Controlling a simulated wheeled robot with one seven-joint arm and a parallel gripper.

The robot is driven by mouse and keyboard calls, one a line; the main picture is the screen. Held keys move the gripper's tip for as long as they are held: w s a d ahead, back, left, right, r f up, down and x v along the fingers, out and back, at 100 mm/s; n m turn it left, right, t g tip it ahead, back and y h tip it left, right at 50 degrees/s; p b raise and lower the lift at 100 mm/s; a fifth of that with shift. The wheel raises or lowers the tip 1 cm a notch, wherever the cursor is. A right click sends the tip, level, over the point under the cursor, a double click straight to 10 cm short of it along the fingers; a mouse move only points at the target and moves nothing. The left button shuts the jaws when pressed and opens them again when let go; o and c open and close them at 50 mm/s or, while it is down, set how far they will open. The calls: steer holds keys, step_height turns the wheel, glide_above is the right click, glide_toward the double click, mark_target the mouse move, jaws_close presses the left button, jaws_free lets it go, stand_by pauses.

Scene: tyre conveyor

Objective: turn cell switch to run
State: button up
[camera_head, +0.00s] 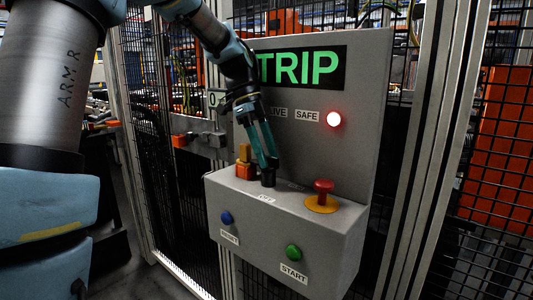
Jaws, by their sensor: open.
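A grey control box (215,195) stands in the middle of the view. A small dark knob (268,179) sits on its top, with a small label (266,198) in front that is too small to read surely. It may be the cell switch; its setting cannot be made out. My gripper (266,162) reaches down from above, its teal fingers open, with the tips at or just above the knob. I cannot tell whether they touch it. The display (302,67) on the upright panel reads TRIP in green, partly hidden by my arm.
A red mushroom button (323,187) on a yellow base is right of the knob. An orange and yellow block (245,168) is close on the left. The front has a blue RESET button (226,217) and green START button (293,252). A red lamp (334,119) glows beside SAFE. Mesh fencing surrounds the box.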

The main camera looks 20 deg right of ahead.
mark_target(252, 161)
steer(key=shift+r, duration=0.1)
steer(key=v, duration=1)
steer(key=shift+r+b, duration=0.25)
steer(key=shift+b, duration=0.15)
steer(key=shift+w+a, duration=0.1)
